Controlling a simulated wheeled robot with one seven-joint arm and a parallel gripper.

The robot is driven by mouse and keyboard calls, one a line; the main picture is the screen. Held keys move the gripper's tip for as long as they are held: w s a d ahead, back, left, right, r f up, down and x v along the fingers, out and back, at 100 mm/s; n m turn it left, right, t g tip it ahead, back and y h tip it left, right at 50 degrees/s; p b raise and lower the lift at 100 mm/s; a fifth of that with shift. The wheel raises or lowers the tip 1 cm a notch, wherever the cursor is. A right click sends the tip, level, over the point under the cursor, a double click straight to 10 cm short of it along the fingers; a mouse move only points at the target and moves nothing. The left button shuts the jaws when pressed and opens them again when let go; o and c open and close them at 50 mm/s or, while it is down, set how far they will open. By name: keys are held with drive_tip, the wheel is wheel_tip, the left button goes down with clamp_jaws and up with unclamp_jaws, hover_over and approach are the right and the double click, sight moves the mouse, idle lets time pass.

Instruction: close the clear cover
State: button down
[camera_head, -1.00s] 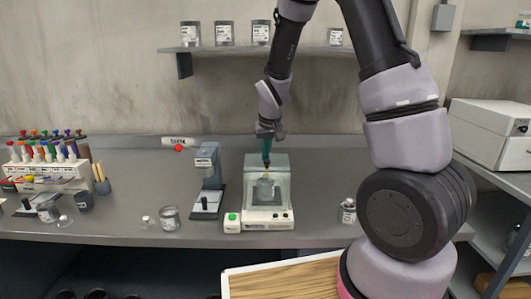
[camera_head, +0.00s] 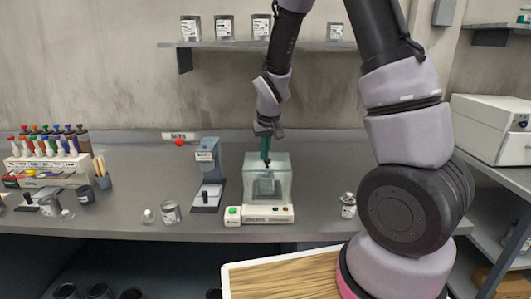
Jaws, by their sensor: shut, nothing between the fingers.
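The clear cover (camera_head: 283,172) is a see-through box on the cream-coloured bench device (camera_head: 266,215) at the middle of the counter. The cover appears to sit down over the device's top, but I cannot tell whether it is fully closed. My gripper (camera_head: 266,161) points down from above, with its teal fingers at the cover's top. The fingers are shut and empty. I cannot tell whether the tips touch the cover. What is inside the cover is unclear.
A green-buttoned box (camera_head: 232,216) stands left of the device, and a grey stand instrument (camera_head: 207,180) beyond it. A glass jar (camera_head: 171,212) and a small bottle (camera_head: 348,205) are on the counter. A bottle rack (camera_head: 45,165) stands far left. Counter right of the device is mostly clear.

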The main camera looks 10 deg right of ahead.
drive_tip(key=w, duration=0.1)
drive_tip(key=w+r, duration=0.1)
drive_tip(key=w, duration=0.1)
drive_tip(key=shift+a, duration=0.1)
drive_tip(key=s+d+r+m+t+y, duration=0.1)
drive_tip(key=s+d+r, duration=0.2)
drive_tip(key=s+r, duration=0.5)
drive_tip(key=s+d+r+m, duration=0.2)
drive_tip(key=s+d+r, duration=0.25)
drive_tip(key=r, duration=0.75)
drive_tip(key=s+r+m+t, duration=0.1)
drive_tip(key=s+r, duration=0.1)
drive_tip(key=s, duration=0.4)
drive_tip(key=s+d+r+m+t, duration=0.1)
drive_tip(key=s+r, duration=0.2)
drive_tip(key=s, duration=0.3)
drive_tip(key=shift+s+d+r+y, duration=0.2)
drive_tip(key=shift+r+y, duration=0.1)
drive_tip(key=shift+y, duration=0.1)
